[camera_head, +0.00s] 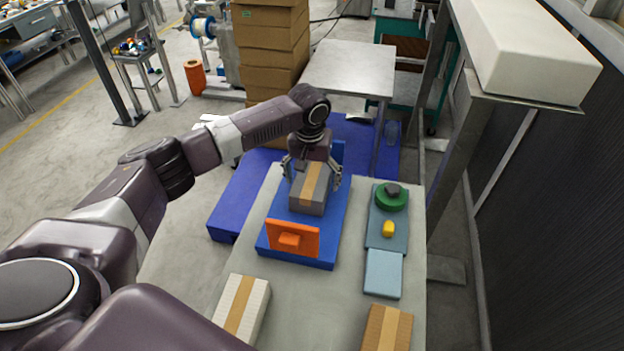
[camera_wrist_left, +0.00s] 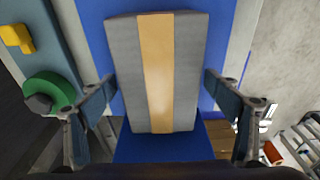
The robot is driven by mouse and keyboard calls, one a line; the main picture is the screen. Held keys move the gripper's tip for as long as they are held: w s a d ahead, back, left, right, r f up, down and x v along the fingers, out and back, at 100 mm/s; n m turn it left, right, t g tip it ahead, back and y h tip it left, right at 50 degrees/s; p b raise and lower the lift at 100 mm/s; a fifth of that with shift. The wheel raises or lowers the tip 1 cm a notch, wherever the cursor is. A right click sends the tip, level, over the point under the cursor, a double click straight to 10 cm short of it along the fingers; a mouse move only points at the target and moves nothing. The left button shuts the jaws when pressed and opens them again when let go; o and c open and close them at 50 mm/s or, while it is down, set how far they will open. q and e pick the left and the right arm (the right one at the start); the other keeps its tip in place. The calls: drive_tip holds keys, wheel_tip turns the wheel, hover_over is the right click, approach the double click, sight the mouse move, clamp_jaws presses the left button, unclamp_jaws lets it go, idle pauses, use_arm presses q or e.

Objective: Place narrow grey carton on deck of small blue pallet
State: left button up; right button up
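The narrow grey carton (camera_head: 307,188), with a tan tape strip along its top, is over the deck of the small blue pallet (camera_head: 333,232) and appears to rest on it. In the left wrist view the carton (camera_wrist_left: 187,75) is seen from above, with blue pallet (camera_wrist_left: 150,150) around its near end. My left gripper (camera_head: 313,174) is above the carton, its fingers spread on either side. In the wrist view the fingertips (camera_wrist_left: 159,85) stand beside the long sides, with slim gaps showing. The carton's underside is hidden. My right gripper is not in view.
An orange panel (camera_head: 293,238) stands at the pallet's near end. A white carton (camera_head: 242,306) and a brown carton (camera_head: 387,329) lie nearer on the grey table (camera_head: 309,300). A tray with a green round item (camera_head: 391,200) and a yellow piece (camera_head: 388,229) is on the right.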

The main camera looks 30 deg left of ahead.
sight(311, 182)
use_arm(q)
drive_tip(key=shift+r, duration=0.1)
wheel_tip(311, 182, up, 12)
drive_tip(key=s+b, duration=0.1)
drive_tip(key=shift+s+d+b, duration=0.2)
drive_tip(key=shift+b, duration=0.1)
idle(0.6)
